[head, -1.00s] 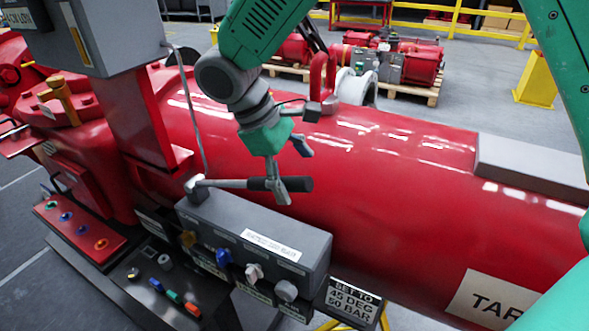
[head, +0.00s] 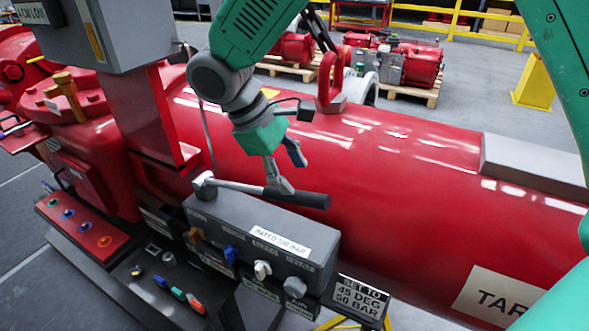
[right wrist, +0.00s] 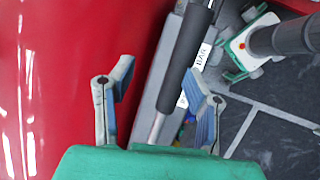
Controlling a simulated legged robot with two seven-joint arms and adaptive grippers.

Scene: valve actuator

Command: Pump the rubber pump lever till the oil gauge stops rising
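The pump lever is a metal rod with a black rubber grip (head: 297,197). It runs from a pivot at the left top of a grey valve box (head: 262,240), and its grip end slants down to the right. My right gripper (head: 292,170) is over the grip in the head view; one finger's tip reaches the grip there. In the right wrist view, its two fingers (right wrist: 160,95) are spread apart, with the lever grip (right wrist: 187,55) running through the gap in the picture. I cannot tell whether they touch it. My left gripper is not in view.
The long red actuator cylinder (head: 400,190) lies behind the lever. A red post (head: 135,120) carrying a grey cabinet (head: 95,35) stands left of it. Several coloured knobs line the box front. A sign (head: 358,297) reads "SET TO 45 DEG 50 BAR".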

